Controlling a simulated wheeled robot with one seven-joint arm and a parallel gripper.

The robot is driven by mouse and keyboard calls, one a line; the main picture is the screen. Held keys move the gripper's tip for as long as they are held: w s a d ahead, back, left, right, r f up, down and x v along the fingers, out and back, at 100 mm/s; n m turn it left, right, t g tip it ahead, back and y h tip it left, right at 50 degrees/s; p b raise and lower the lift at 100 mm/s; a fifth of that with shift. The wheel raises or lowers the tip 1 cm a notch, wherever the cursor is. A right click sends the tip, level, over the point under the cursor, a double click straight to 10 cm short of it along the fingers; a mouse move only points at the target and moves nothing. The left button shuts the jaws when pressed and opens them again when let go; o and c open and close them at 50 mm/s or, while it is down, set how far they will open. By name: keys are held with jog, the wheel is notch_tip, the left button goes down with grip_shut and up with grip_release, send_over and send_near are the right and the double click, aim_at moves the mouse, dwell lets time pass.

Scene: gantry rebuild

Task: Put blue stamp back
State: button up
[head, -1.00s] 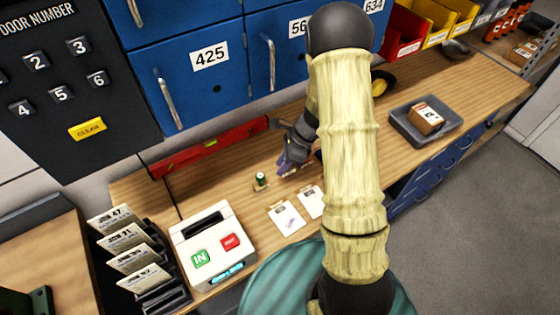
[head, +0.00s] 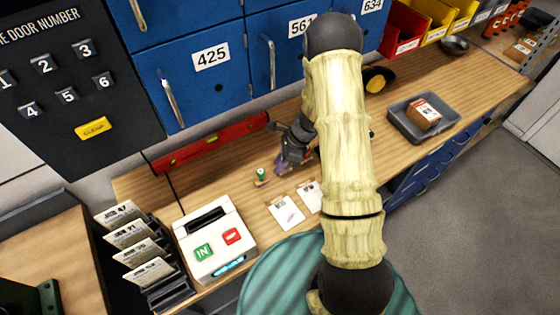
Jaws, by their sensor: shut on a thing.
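My gripper (head: 285,162) is low over the wooden bench, left of my arm, pointing down. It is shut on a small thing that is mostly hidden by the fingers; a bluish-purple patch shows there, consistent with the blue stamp. A green-topped stamp (head: 261,175) stands upright on the bench just left of the gripper. I cannot tell whether the held thing touches the bench or a holder. Two white cards (head: 286,211) lie in front of the gripper, the right one partly behind my arm.
A white box with green and red buttons (head: 213,240) and a card rack (head: 140,250) stand at left. A red level (head: 210,143) lies along the back below blue lockers (head: 195,80). A grey tray (head: 452,113) with a small box (head: 424,114) is at right.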

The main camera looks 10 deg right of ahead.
jog(key=shift+f, duration=0.15)
jog(key=o, duration=0.8)
jog(key=shift+r, duration=0.25)
jog(key=shift+d+r, duration=0.2)
jog(key=b+v, duration=0.2)
jog(key=v, duration=0.9)
